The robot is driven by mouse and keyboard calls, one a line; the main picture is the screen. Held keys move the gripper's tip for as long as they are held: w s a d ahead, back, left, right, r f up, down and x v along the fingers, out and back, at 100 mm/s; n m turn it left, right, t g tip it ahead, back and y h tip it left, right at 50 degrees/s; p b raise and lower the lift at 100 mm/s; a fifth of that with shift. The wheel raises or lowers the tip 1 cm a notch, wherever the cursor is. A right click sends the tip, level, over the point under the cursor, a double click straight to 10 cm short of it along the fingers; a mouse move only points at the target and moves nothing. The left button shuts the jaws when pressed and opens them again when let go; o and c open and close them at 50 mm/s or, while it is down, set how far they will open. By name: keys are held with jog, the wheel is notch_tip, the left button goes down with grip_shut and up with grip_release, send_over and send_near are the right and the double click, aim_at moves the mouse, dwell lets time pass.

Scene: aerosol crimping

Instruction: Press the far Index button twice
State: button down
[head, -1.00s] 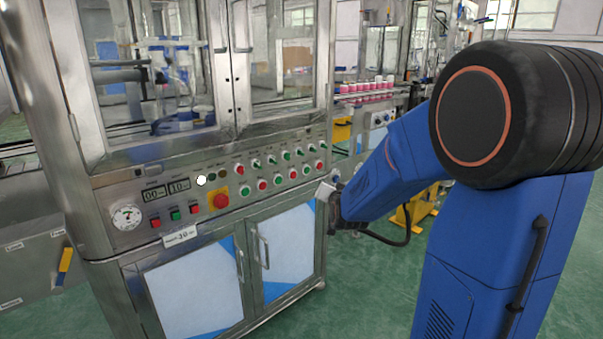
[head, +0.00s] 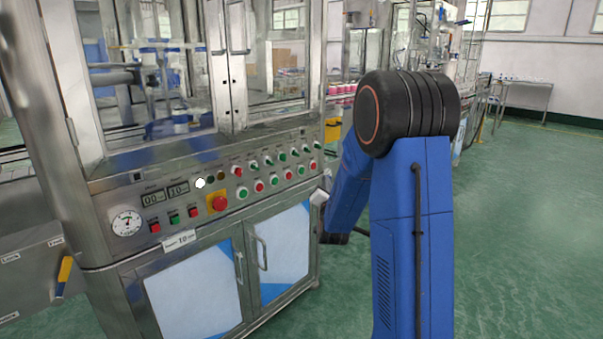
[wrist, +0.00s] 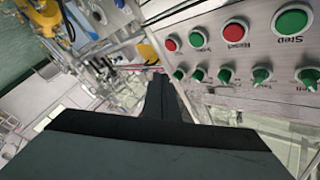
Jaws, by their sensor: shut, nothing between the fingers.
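The control panel (head: 150,178) carries a lower row of green and red push buttons. Its right end shows a green button (head: 301,170) and a red button (head: 314,165). In the wrist view, the same row shows a large green Step button (wrist: 291,20), a red Reset button (wrist: 234,31), a smaller green button (wrist: 197,40) and a red one (wrist: 171,44). The labels of the last two are too small to read surely, so I cannot tell which is the far Index button. My gripper (wrist: 158,82) is shut and empty, its tips beside the panel's far end, apart from these buttons.
Green selector knobs (wrist: 226,75) line the panel above the buttons. A red emergency stop on a yellow plate (head: 219,203) sits further left. Cabinet doors with metal handles (head: 262,251) are below. Open green floor (head: 510,220) lies to the right.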

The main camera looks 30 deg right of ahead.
jog(key=w+a, duration=0.3)
jog(key=w, duration=0.5)
jog(key=shift+w, duration=0.15)
jog(key=shift+w, duration=0.15)
dwell(2.2)
jog(key=shift+w+a, duration=0.15)
jog(key=shift+w, duration=0.1)
jog(key=shift+w+a, duration=0.15)
jog(key=shift+w, duration=0.2)
dwell(0.8)
jog(key=shift+s, duration=0.1)
jog(key=shift+s+d, duration=0.3)
jog(key=shift+s, duration=0.45)
jog(key=shift+s+d, duration=0.3)
jog(key=shift+s, duration=0.45)
jog(key=shift+s+d, duration=0.25)
jog(key=shift+s, duration=0.55)
jog(key=shift+s+d, duration=0.3)
jog(key=shift+s, duration=0.45)
